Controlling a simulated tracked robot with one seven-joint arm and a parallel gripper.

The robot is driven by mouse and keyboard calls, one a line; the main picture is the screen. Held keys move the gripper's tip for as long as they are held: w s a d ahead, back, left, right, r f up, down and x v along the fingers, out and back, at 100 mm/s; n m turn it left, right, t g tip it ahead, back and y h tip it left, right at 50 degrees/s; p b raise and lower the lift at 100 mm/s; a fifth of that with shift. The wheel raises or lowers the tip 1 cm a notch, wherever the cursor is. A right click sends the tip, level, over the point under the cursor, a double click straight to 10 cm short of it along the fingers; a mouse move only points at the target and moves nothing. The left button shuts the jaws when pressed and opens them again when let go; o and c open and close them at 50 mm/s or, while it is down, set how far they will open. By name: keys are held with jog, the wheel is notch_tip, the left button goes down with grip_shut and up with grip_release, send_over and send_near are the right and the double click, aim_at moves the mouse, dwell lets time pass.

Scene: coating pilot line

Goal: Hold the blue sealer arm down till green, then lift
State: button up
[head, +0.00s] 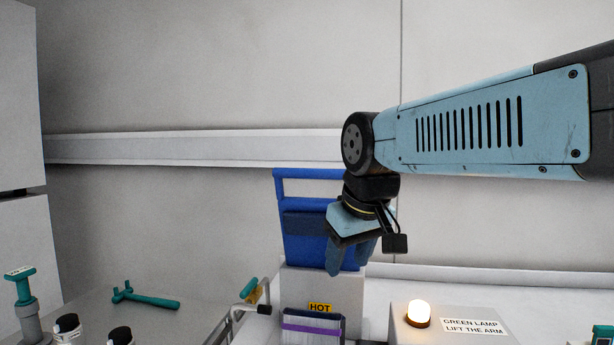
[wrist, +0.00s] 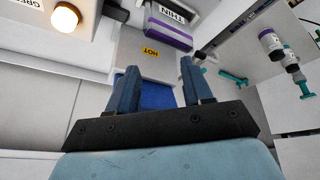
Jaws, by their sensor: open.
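The blue sealer arm (head: 302,222) stands raised and tilted back behind its white base, with a handle bar across its top. A yellow HOT label (head: 320,308) is on the base. In the wrist view, a blue part of the sealer (wrist: 157,95) shows between my fingers. My gripper (head: 349,262) is open and empty, pointing down in front of the arm's right side and hiding part of it. Its two spread fingers also show in the wrist view (wrist: 158,88); contact with the arm cannot be told. The lamp (head: 419,312) glows warm white-orange, not green.
A grey box (head: 455,335) carries the lamp and a label about the green lamp. A purple-edged pack (head: 312,326) stands before the base. A teal-handled tool (head: 145,298) and dark-capped bottles are on the left bench. A metal rail (head: 240,312) stands left of the base.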

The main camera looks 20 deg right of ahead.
jog(key=w+r+n+g, duration=0.2)
jog(key=w+r+n, duration=0.45)
jog(key=r, duration=0.75)
jog(key=w+r+n+g, duration=0.2)
jog(key=w+r+n, duration=0.2)
jog(key=w+r, duration=0.75)
jog(key=f, duration=1.1)
jog(key=shift+s+d+f, duration=0.1)
jog(key=shift+s+f, duration=0.25)
jog(key=shift+f, duration=0.05)
jog(key=shift+c, duration=0.2)
grip_shut()
